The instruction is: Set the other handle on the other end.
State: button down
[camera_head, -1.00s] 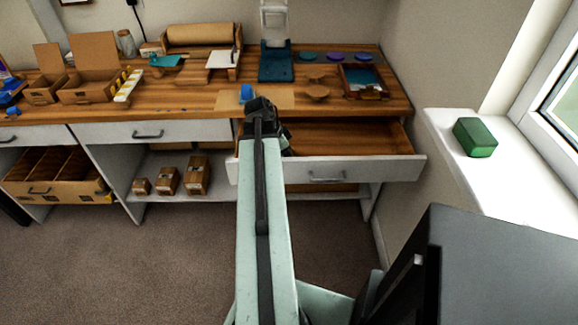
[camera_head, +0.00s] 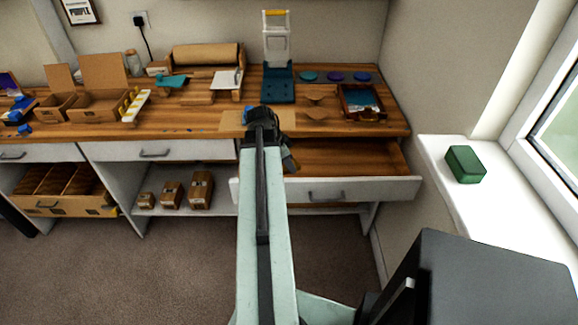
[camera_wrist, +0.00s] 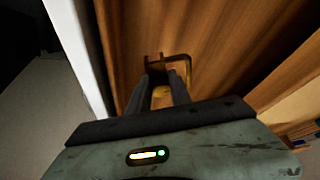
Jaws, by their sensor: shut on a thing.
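A brass-coloured handle (camera_wrist: 186,62) is between my fingers in the wrist view, low over brown wood that looks like the floor of the open drawer (camera_head: 345,157). My gripper (camera_wrist: 165,84) is shut on it. In the head view my gripper (camera_head: 289,160) is a dark shape at the drawer's left side, largely hidden by my arm, and the handle cannot be seen there. A wooden tray (camera_head: 345,109) with a teal inside stands at the right of the worktop. Whether a handle is on either of its ends is too small to tell.
The open drawer juts out below the worktop (camera_head: 205,120). A blue object (camera_head: 246,115) sits by a brown sheet (camera_head: 231,122) beside my arm. A teal-based stand (camera_head: 279,89), coloured discs (camera_head: 335,76) and a paper roll (camera_head: 206,55) line the back. A green box (camera_head: 465,164) is on the sill.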

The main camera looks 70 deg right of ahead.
notch_tip(320, 180, up, 12)
jog(key=p, duration=1)
jog(key=shift+r+p, duration=0.25)
jog(key=shift+p, duration=0.15)
jog(key=shift+w, duration=0.1)
